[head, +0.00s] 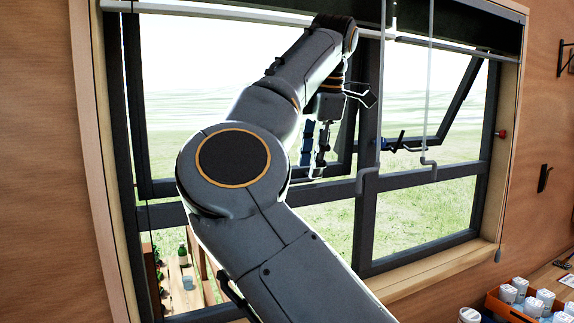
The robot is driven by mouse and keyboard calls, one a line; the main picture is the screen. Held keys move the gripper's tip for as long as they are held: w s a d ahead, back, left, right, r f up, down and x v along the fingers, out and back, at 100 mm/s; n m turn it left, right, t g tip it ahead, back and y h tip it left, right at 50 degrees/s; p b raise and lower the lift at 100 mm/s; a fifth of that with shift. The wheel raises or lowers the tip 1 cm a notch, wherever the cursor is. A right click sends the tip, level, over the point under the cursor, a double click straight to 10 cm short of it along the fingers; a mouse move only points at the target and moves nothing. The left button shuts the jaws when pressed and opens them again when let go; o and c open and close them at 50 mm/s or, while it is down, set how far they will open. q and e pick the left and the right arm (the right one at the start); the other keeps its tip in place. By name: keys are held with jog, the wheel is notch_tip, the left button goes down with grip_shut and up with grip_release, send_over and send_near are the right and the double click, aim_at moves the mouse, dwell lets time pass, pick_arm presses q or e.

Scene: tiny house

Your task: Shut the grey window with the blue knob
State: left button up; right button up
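The grey window (420,181) fills the middle of the view. Its right sash (461,96) is tilted outward, open. A small blue part (388,143) shows low on the right sash beside a black handle. Another dark blue piece (307,131) shows just left of my gripper; I cannot tell whether it is a knob. My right gripper (345,138) hangs from the wrist in front of the central post, with its fingers apart and nothing seen between them. I cannot tell whether it touches the window. My arm hides much of the left pane. My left gripper is not in view.
Pale bent rods (379,95) hang before the window from a dark blind (455,22). A red knob (501,134) is on the right frame. An orange crate (508,310) with white containers stands at the lower right. A wooden sill (440,270) runs below the window.

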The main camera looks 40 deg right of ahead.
aim_at(288, 172)
jog(key=w+d+p, duration=0.3)
jog(key=w+p, duration=0.3)
jog(key=w, duration=0.3)
jog(key=x, duration=0.5)
jog(key=shift+a+f, duration=0.1)
jog(key=shift+a, duration=0.1)
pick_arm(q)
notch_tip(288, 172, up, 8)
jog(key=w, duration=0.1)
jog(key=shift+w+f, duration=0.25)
pick_arm(e)
jog(key=shift+s, duration=0.1)
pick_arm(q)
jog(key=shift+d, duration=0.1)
pick_arm(e)
jog(key=c, duration=0.7)
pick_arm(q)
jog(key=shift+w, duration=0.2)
pick_arm(e)
grip_shut()
